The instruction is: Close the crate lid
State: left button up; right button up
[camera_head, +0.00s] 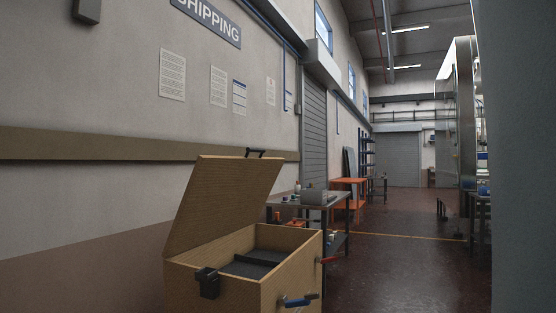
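A wooden crate (242,289) stands at the lower middle of the head view, its front cut off by the bottom edge. Its lid (225,205) is raised, hinged on the left side and tilted up and to the right. A dark handle (255,152) sits on the lid's top edge. The crate's dark interior (260,263) shows, with a black bar across it. A black fitting (208,282) is on the near rim. A red-handled part (328,260) and a blue-handled part (298,301) stick out on the right. Neither of my grippers is in view.
A grey metal table (338,200) holding a grey box (314,195) and small items stands behind the crate. An orange stand (348,192) is farther back. A wall (120,200) runs along the left. The dark red floor (400,275) is open to the right, up to a grey surface (518,160).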

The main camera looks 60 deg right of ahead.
aim_at(224, 196)
jog(key=z, duration=1.7)
jog(key=i+l+z, duration=0.45)
jog(key=i+l, duration=0.15)
jog(key=i, duration=0.2)
jog(key=i+l+z, duration=0.25)
jog(key=i, duration=0.2)
jog(key=i+z, duration=0.25)
jog(key=i, duration=0.2)
jog(key=i+u, duration=0.2)
jog(key=i, duration=0.3)
jog(key=i+l+u, duration=0.1)
jog(key=i+u, duration=0.15)
jog(key=i, duration=0.25)
jog(key=i+l+u, duration=0.2)
jog(key=i, duration=0.3)
